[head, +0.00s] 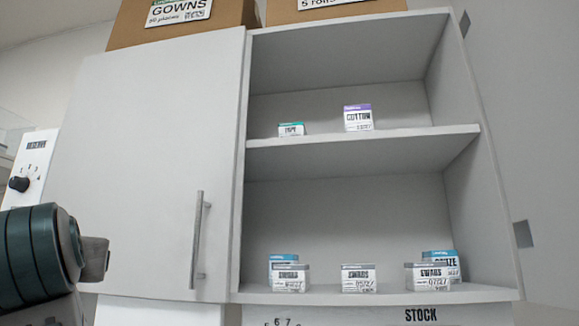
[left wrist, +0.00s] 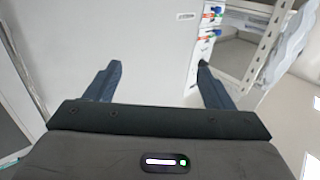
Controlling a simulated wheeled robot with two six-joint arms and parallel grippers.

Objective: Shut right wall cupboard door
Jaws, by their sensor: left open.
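The wall cupboard (head: 345,165) fills the middle of the head view. Its right half is open, showing two shelves. The right door (head: 545,130) appears swung wide open at the right edge, with grey hinges at the cupboard's side; its outer edge and handle are out of view. The left door (head: 140,170) is shut, with a vertical bar handle (head: 199,236). My left arm shows at the lower left of the head view. In the left wrist view my left gripper (left wrist: 159,66) is open, its fingers apart with nothing between them. My right gripper is not in view.
Several small boxes, including a cotton box (head: 358,118) and a swabs box (head: 358,279), stand on the shelves inside. A gowns carton (head: 178,22) sits on top. A white dial unit (head: 35,165) is at the left. A rack (left wrist: 265,45) shows in the wrist view.

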